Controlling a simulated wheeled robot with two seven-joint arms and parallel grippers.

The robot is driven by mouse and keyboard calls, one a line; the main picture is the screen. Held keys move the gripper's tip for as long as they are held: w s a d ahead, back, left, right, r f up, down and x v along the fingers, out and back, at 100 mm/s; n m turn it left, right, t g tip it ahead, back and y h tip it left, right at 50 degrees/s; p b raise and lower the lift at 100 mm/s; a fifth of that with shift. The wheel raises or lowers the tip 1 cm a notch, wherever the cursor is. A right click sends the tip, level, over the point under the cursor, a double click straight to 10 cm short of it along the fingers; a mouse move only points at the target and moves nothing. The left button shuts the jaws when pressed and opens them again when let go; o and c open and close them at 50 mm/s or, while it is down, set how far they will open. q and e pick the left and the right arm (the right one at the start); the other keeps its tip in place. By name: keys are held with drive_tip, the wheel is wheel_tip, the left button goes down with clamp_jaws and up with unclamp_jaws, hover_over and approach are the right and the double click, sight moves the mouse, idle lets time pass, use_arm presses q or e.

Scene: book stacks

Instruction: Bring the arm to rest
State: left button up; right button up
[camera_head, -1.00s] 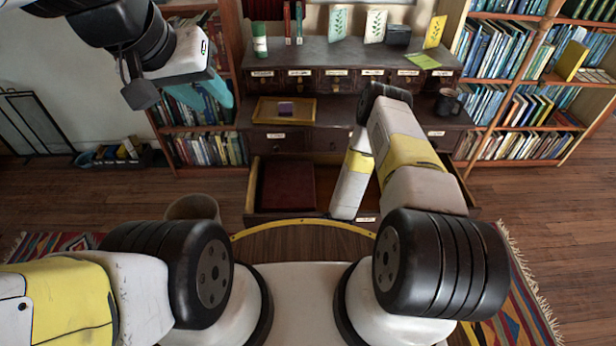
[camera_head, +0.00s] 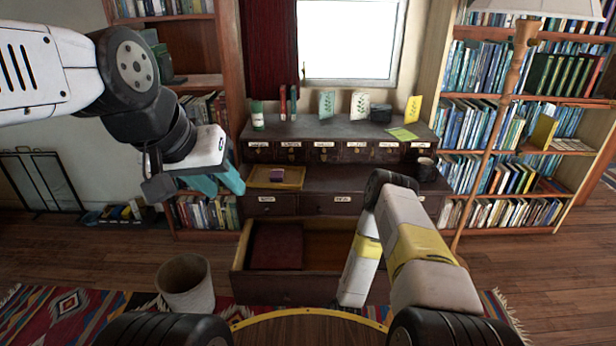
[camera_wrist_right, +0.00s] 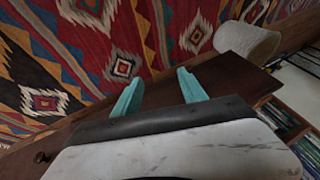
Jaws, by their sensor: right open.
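My left arm comes in at the upper left of the head view. Its teal-fingered gripper (camera_head: 214,180) hangs before the left bookcase, just left of the desk. I cannot tell how far apart its fingers are, and I see nothing held. My right arm (camera_head: 420,265) is bent, its elbow up and its white and yellow forearm (camera_head: 360,270) pointing down in front of the open drawer (camera_head: 335,245). Its fingers are not clear in the head view. In the right wrist view, the right gripper (camera_wrist_right: 158,90) is open and empty, its two teal fingers apart.
The dark desk (camera_head: 350,180) bears a yellow tray (camera_head: 262,182), a mug (camera_head: 425,168) and cards. A dark red book (camera_head: 277,246) lies in the open drawer. A wastebasket (camera_head: 186,284) stands on the floor left of it. A floor lamp (camera_head: 495,130) stands at right.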

drive_tip(key=w+d+r, duration=0.2)
drive_tip(key=w+r, duration=0.3)
drive_tip(key=r, duration=0.4)
drive_tip(key=w+d+r, duration=0.3)
drive_tip(key=w+r, duration=0.2)
drive_tip(key=r, duration=0.3)
drive_tip(key=w+d+r+n+t+h, duration=0.1)
drive_tip(key=d+r, duration=0.2)
drive_tip(key=r, duration=2)
drive_tip(key=s+a+v, duration=0.1)
drive_tip(key=v, duration=1.9)
drive_tip(key=s+r, duration=0.4)
drive_tip(key=s, duration=0.4)
drive_tip(key=s+r, duration=0.5)
drive_tip(key=s, duration=0.3)
drive_tip(key=shift+s+d+t, duration=0.2)
drive_tip(key=shift+d+t, duration=0.2)
drive_tip(key=shift+d, duration=0.05)
